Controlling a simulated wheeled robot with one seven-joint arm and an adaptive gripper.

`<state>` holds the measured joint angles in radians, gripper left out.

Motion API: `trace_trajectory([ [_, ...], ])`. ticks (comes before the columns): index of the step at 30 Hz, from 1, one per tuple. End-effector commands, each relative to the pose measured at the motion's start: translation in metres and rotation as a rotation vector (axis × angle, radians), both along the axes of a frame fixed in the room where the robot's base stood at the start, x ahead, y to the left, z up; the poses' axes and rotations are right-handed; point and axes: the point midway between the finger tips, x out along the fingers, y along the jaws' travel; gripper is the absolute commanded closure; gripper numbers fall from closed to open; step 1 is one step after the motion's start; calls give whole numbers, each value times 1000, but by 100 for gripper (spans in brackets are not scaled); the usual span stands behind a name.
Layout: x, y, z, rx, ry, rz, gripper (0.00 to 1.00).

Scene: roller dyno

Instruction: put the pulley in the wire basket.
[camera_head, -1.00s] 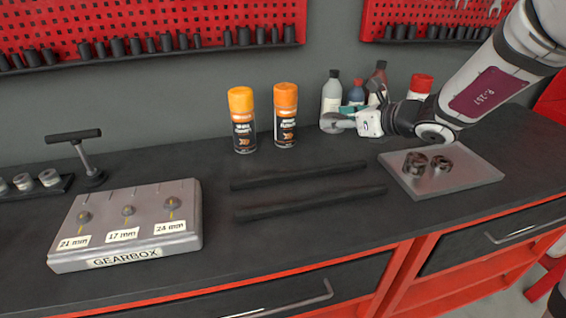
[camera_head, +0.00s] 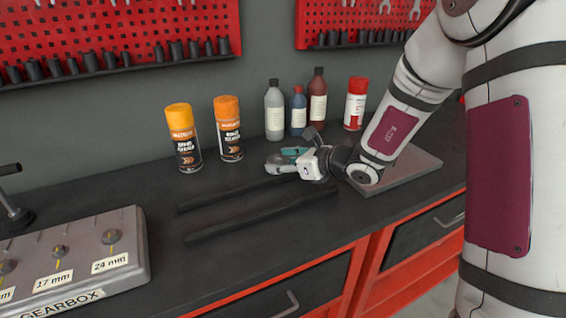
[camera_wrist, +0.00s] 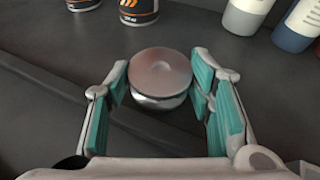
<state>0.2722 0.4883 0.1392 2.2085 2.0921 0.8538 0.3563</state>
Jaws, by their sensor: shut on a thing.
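A round silver metal piece, which I take to be the pulley (camera_wrist: 160,72), sits between the teal pads of my gripper (camera_wrist: 160,82) in the wrist view. The pads press it from both sides, with its flat round face toward the camera. In the head view my gripper (camera_head: 285,160) is over the dark bench, just behind the two black bars and in front of the bottles. The pulley is not clearly visible there. The wire basket is not in view.
Two orange-capped spray cans (camera_head: 229,128) stand left of my gripper. Several bottles (camera_head: 275,110) and a red-capped can (camera_head: 355,103) stand behind it. Black bars (camera_head: 262,212) lie in front. A metal plate (camera_head: 425,165) is partly behind my arm. The gearbox block (camera_head: 90,262) is at left.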

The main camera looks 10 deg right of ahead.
Motion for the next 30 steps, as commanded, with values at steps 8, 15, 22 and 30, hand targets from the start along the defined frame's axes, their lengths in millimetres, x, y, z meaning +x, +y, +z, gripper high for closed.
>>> trace_trajectory([
  [8,0,0,-3,-1,1,0,38],
  [15,0,0,-3,-1,1,0,32],
  [22,-1,-1,2,0,0,0,32],
  [30,-37,-31,22,-2,0,-4,32],
])
